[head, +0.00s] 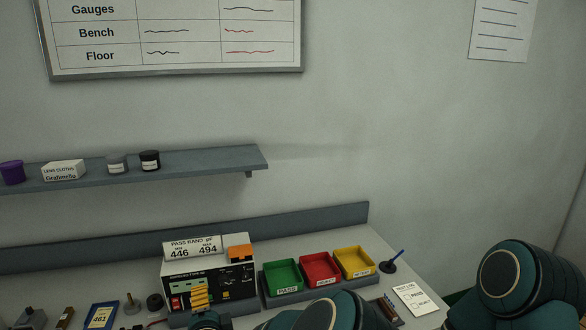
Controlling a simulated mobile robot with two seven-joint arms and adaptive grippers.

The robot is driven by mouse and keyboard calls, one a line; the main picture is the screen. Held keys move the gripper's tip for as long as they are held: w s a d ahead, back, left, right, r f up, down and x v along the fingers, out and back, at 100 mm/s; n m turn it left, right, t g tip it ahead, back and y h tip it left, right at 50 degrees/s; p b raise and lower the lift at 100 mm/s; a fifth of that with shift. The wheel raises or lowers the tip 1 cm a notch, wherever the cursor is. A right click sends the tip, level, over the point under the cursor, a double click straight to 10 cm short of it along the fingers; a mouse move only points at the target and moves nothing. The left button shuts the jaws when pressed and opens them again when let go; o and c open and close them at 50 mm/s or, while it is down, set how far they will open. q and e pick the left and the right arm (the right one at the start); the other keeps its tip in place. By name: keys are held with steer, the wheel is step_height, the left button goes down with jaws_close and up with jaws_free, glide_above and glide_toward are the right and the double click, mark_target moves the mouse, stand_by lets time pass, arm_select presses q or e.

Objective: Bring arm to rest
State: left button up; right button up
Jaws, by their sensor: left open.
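My left gripper (201,300) shows at the bottom edge, in front of the tester (242,278) with the pass band sign. Only a small part of it is visible, with yellow ridged pieces against the tester's front. It is open, and I see nothing held in it. Whether it touches the tester I cannot tell. A teal link of my own arm (340,312) rises at the bottom middle. Another teal link of mine (515,275) fills the lower right. My right gripper is out of view.
Green (282,277), red (320,268) and yellow (355,262) bins stand right of the tester. A pen in a holder (390,264) and a card (415,298) lie further right. A blue tray (101,315) and small parts are at left. A shelf (215,162) hangs above.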

arm_select(q)
steer(key=s+a+f+n+g+h+b, duration=0.15)
steer(key=s+f+n+g, duration=0.35)
steer(key=f, duration=0.8)
steer(key=s+f+n+g+h+b, duration=0.1)
steer(key=s+f+n+g+b, duration=0.15)
steer(key=s+f, duration=0.7)
steer(key=s+d+f+n+g+h+b, duration=0.4)
steer(key=s+d+f+n+g+h, duration=0.1)
steer(key=d, duration=0.7)
step_height(320, 180, down, 4)
steer(key=s+n+h, duration=0.1)
steer(key=s+n, duration=0.1)
steer(key=n, duration=0.1)
steer(key=shift+f+h+b, duration=0.2)
steer(key=shift+h+b, duration=0.15)
